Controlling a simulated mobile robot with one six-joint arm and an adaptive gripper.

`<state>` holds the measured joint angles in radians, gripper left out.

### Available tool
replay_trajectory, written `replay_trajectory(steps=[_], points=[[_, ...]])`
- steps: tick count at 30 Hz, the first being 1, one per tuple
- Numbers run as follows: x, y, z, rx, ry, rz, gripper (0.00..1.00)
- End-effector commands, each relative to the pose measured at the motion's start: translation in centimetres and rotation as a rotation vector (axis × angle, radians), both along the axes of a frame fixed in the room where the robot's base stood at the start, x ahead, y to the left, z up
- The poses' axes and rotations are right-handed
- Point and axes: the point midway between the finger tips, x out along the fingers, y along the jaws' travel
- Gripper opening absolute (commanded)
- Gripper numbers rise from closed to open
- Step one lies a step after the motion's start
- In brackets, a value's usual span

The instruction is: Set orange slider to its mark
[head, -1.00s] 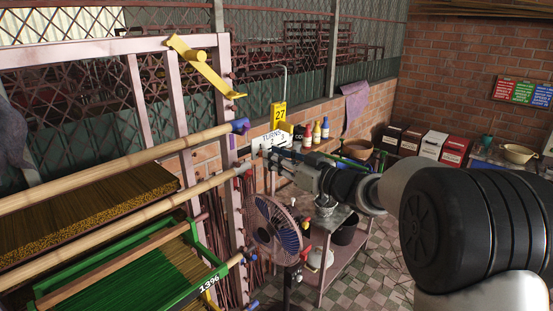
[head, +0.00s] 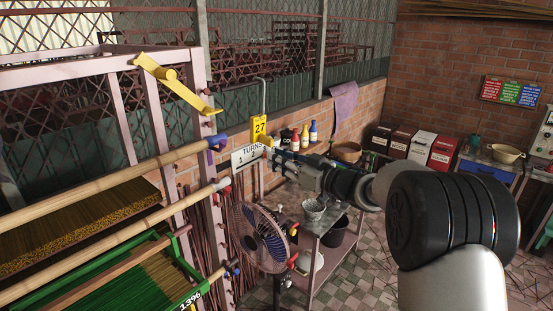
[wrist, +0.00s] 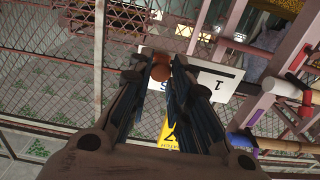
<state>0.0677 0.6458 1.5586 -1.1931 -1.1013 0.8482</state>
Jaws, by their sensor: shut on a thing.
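The orange slider shows as a round orange-brown knob (wrist: 161,72) between my fingertips in the wrist view. My gripper (wrist: 160,66) is shut on it; it also shows in the head view (head: 272,152), at the right end of the white TURNS plate (head: 245,154). The plate shows in the wrist view (wrist: 218,78) with a "1" on it, partly behind a finger. A yellow plate reading 27 (head: 259,129) stands just above the gripper in the head view. The slider's scale and mark are hidden or too small to tell.
A pink frame with bamboo rollers (head: 130,170) and green incense trays stands at left. A fan (head: 262,236) stands below my gripper, beside a small table (head: 335,238) with a pot. Bottles (head: 305,134) stand on the wall ledge behind. The tiled floor at right is partly clear.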

Motion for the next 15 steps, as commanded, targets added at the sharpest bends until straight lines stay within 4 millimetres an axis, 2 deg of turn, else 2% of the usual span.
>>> replay_trajectory(steps=[5,6,15], points=[[0.17,-0.2,0.31,0.004,-0.005,-0.007,0.0],[0.18,-0.2,0.33,0.003,-0.005,-0.008,0.21],[0.1,-0.09,0.27,0.003,-0.005,-0.004,0.39]])
